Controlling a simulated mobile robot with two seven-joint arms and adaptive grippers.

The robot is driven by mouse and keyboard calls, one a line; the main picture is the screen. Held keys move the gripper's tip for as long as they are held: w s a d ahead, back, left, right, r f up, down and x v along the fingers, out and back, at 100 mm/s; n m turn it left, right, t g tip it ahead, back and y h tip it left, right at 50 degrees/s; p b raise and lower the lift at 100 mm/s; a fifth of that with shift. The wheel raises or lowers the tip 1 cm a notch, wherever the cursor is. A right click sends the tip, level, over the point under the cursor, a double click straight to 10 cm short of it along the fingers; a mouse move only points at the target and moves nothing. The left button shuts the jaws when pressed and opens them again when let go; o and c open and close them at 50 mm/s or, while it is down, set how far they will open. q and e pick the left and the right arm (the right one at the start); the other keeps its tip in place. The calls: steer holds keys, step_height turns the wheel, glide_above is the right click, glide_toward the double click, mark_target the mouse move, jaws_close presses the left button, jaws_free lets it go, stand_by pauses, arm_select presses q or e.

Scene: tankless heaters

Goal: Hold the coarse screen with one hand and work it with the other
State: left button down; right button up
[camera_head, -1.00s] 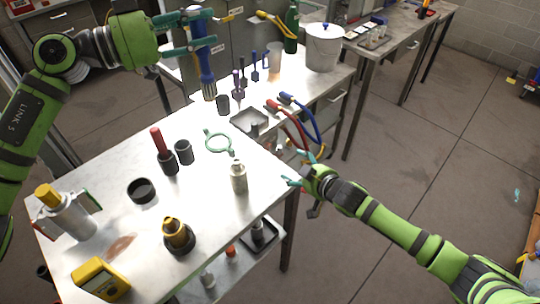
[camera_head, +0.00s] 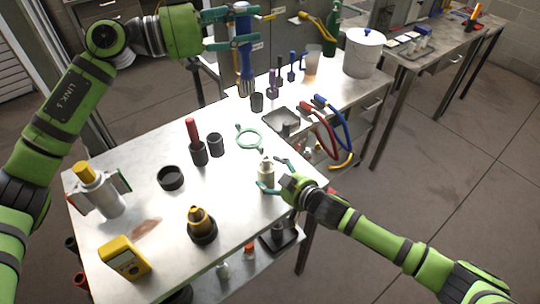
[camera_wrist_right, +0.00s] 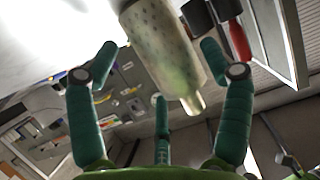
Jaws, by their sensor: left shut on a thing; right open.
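The coarse screen (camera_head: 266,174), a pale speckled cylinder with a narrow top, stands upright on the table near its right edge. It also shows in the right wrist view (camera_wrist_right: 162,45). My right gripper (camera_head: 272,177) is open, with its fingers spread on either side of the screen; whether they touch it I cannot tell. My left gripper (camera_head: 242,30) is shut on a blue-handled brush (camera_head: 246,68), held upright with its grey bristle end down, above the far part of the table.
A green ring tool (camera_head: 250,149), a dark grey tray (camera_head: 281,116), dark cups (camera_head: 216,145) and a brass-topped fitting (camera_head: 201,222) surround the screen at some distance. Red and blue hoses (camera_head: 320,128) hang over the right edge. A yellow meter (camera_head: 124,258) is at the front left.

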steer(key=shift+x, duration=1.5)
steer(key=c, duration=1)
steer(key=shift+c, duration=0.2)
